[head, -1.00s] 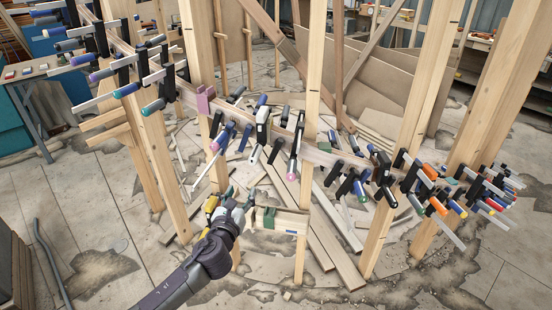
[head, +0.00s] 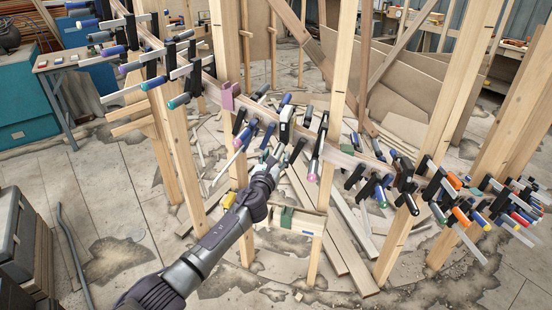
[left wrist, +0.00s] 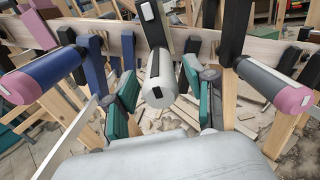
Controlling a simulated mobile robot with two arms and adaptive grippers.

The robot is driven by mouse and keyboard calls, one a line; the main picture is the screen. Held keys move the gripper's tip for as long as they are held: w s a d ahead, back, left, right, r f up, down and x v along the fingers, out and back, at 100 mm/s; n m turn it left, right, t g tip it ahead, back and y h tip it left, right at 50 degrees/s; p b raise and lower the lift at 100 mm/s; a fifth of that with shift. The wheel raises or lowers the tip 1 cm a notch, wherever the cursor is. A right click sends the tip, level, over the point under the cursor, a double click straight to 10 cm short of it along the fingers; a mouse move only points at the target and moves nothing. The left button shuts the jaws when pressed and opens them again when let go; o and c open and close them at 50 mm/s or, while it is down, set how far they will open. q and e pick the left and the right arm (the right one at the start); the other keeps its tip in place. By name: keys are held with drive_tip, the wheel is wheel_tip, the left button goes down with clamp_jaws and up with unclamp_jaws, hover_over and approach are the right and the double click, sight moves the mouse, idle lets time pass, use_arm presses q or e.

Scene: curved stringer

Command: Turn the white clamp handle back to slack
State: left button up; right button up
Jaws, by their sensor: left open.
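The white clamp handle (left wrist: 160,82) points toward the camera in the left wrist view, its round end facing me. Its clamp hangs on the curved wooden stringer (left wrist: 120,33). My left gripper (left wrist: 165,103) is open, with one teal-padded finger on each side of the handle. I see no clear contact between pads and handle. In the head view my left gripper (head: 271,163) is up at the row of clamps, just below the clamp with the white body (head: 285,124), and hides most of the handle. My right gripper is not in view.
A blue handle with a pink end (left wrist: 40,75) is close on the left, and a grey one with a pink end (left wrist: 275,87) close on the right. Several more clamps line the stringer. Wooden posts (head: 338,90) stand around, with scrap boards on the floor behind.

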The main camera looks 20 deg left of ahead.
use_arm(q)
drive_tip(key=shift+w+d, duration=0.1)
drive_tip(key=shift+w, duration=0.05)
drive_tip(key=shift+c, duration=0.2)
drive_tip(key=c, duration=0.8)
clamp_jaws()
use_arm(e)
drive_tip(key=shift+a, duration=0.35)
use_arm(q)
drive_tip(key=shift+n, duration=0.3)
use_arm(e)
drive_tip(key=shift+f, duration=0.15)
